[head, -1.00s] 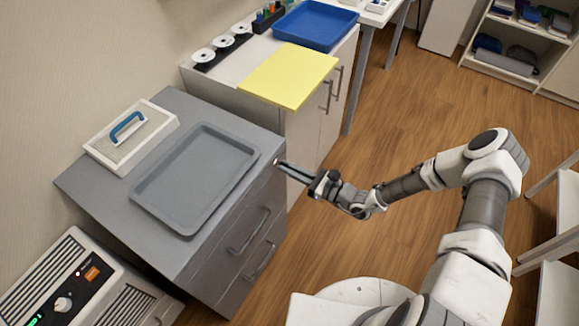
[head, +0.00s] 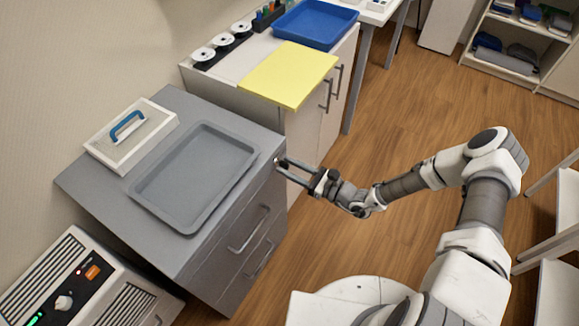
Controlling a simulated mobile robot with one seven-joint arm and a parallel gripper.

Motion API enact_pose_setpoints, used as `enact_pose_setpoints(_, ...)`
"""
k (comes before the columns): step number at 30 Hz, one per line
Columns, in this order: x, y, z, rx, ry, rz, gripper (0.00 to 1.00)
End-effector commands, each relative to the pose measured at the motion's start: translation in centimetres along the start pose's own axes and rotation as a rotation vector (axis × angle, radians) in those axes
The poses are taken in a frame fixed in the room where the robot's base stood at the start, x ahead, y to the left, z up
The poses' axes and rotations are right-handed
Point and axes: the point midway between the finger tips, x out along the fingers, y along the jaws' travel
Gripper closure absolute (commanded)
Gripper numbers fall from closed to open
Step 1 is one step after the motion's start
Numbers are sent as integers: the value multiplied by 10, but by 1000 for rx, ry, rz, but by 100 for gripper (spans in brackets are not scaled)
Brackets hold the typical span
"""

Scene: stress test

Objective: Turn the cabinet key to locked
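The grey cabinet (head: 262,200) with drawers stands at centre left. My gripper (head: 280,166) reaches in from the right to the upper right corner of its drawer front. Its two dark fingers are spread, with a gap visible between them. The fingertips are at or very near the cabinet front. A key and its lock are not clearly visible; a tiny dark spot at the fingertips is too small to make out. I cannot tell which way the key points or whether the fingers touch it.
A grey tray (head: 137,193) and a white box with a blue handle (head: 128,126) are on the cabinet. A yellow board (head: 288,75) overhangs the white cupboard behind. A control unit (head: 62,300) is at lower left. Wooden floor (head: 340,225) below my forearm is clear.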

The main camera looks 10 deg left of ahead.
Motion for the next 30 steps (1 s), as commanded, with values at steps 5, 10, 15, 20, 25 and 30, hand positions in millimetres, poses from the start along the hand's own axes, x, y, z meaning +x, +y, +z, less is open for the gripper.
enact_pose_setpoints(5,-10,-1,0,-1,0,-1,60)
enact_pose_setpoints(10,-42,-2,1,-1,1,-5,60)
enact_pose_setpoints(15,-84,-1,0,-1,2,-4,60)
enact_pose_setpoints(20,-123,-1,0,0,2,-4,60)
enact_pose_setpoints(25,-154,-1,0,0,1,-3,60)
enact_pose_setpoints(30,-171,0,0,-1,0,-1,60)
